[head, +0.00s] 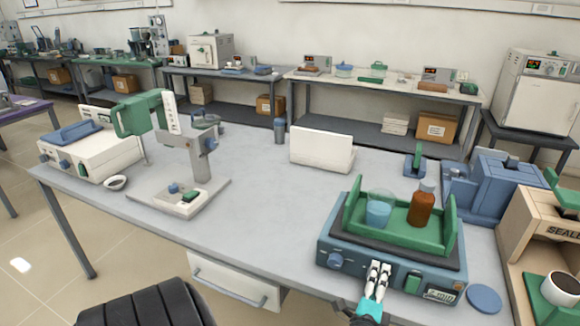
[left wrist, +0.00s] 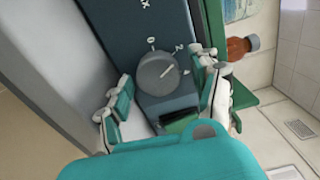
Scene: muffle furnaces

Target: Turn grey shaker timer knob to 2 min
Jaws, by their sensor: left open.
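The shaker (head: 390,263) is a blue-grey box at the front right of the table, with a green tray on top. In the left wrist view its round grey timer knob (left wrist: 158,72) shows on the dark panel beside the printed 0 and 2. The light pointer line on the knob slants up and right, roughly between the 2 and the mark after it. My left gripper (head: 377,275) is at the shaker's front panel and hides the knob in the head view. In the left wrist view its open fingers (left wrist: 166,84) stand on either side of the knob; contact cannot be told.
A blue beaker (head: 378,213) and a brown bottle (head: 422,208) stand in the shaker's tray. A blue knob (head: 334,260) and a green switch (head: 412,284) are on its front. A blue disc (head: 484,299) lies right of it.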

